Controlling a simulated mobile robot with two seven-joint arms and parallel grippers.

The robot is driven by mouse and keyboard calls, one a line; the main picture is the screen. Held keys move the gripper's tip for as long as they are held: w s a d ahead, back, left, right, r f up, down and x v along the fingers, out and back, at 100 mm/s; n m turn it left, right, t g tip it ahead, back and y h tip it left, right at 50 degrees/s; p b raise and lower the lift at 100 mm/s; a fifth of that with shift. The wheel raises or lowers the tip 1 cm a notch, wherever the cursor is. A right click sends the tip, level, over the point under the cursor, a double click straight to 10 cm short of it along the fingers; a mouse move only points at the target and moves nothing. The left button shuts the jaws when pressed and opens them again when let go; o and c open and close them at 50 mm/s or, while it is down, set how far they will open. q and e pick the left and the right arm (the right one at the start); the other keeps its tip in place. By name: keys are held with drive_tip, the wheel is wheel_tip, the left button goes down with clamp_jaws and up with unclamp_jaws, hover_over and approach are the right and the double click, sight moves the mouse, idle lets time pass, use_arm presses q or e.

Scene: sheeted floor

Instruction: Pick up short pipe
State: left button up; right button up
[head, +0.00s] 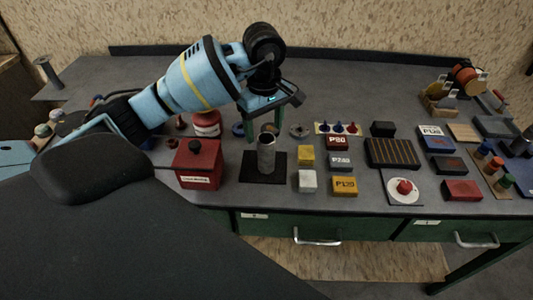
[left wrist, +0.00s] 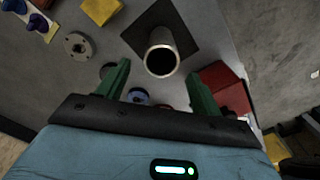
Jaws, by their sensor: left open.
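The short pipe (head: 266,156) is a grey metal tube standing upright on a black square mat (head: 248,172) near the front of the workbench. In the left wrist view the pipe (left wrist: 161,55) shows its open round end, just beyond the fingertips. My left gripper (head: 264,124) is open, with its green fingers pointing down above and behind the pipe. In the left wrist view the two fingers (left wrist: 160,88) stand wide apart with nothing held between them. The pipe appears apart from both fingers. My right gripper is not in view.
A red box with a black knob (head: 198,164) stands left of the mat. Yellow (head: 306,156) and white (head: 307,181) blocks lie to its right, with labelled sandpaper blocks (head: 341,161) beyond. A metal ring (head: 299,131) lies behind. Drawers with handles (head: 317,237) line the bench front.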

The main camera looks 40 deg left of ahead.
sight(266, 147)
use_arm(q)
drive_tip(key=shift+s+d+f+p, duration=0.1)
drive_tip(key=shift+d+f+p, duration=0.1)
drive_tip(key=shift+f, duration=1.45)
drive_tip(key=shift+s+d+f+p, duration=0.1)
drive_tip(key=shift+d+f+p, duration=0.1)
drive_tip(key=shift+f, duration=1.45)
drive_tip(key=c, duration=1.2)
drive_tip(key=shift+c, duration=0.3)
drive_tip(key=shift+r, duration=0.1)
wheel_tip(266, 147, up, 10)
